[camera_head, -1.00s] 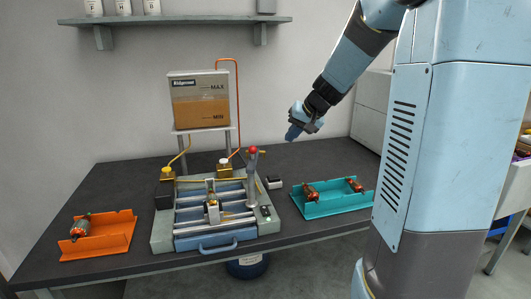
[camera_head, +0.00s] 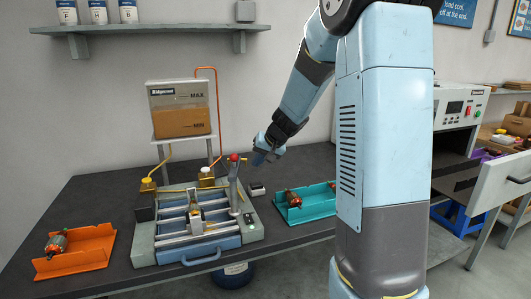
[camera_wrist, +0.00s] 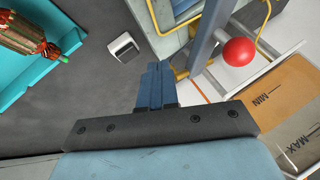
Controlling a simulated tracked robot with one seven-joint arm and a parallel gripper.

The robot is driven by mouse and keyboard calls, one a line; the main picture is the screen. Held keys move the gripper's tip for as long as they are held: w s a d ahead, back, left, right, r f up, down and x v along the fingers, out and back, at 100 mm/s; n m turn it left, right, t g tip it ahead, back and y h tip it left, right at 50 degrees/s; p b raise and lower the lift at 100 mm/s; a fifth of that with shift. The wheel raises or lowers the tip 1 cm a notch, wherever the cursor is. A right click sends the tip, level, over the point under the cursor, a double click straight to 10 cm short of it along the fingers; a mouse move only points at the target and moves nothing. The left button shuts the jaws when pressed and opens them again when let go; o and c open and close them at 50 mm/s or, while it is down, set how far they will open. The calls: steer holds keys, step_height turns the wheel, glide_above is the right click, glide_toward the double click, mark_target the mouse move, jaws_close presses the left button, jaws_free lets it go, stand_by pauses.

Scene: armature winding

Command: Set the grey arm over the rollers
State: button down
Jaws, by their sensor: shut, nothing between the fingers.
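The winding machine (camera_head: 168,252) stands on the table with several silver rollers (camera_head: 190,237) across its bed. A small part with a copper-coloured piece sits at the middle of the rollers. The grey arm (camera_head: 234,188) stands upright at the bed's right side, topped by a red ball (camera_head: 233,157); it also shows in the wrist view (camera_wrist: 203,38) with its red ball (camera_wrist: 240,52). My gripper (camera_head: 262,158) is in the air just right of the red ball, apart from it. In the wrist view its blue fingers (camera_wrist: 155,85) are shut and empty.
A teal tray (camera_head: 318,208) with red-brown armatures lies to the right, an orange tray (camera_head: 85,259) with one armature to the left. A tank (camera_head: 180,108) on a stand with an orange pipe is behind. A small grey box (camera_head: 257,190) lies between machine and teal tray.

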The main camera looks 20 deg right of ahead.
mark_target(235, 161)
steer(key=shift+w+a+r, duration=0.1)
steer(key=shift+w+a, duration=0.2)
steer(key=shift+a, duration=0.65)
steer(key=shift+w+a+r, duration=0.1)
steer(key=shift+w+a, duration=0.2)
steer(key=shift+a, duration=0.6)
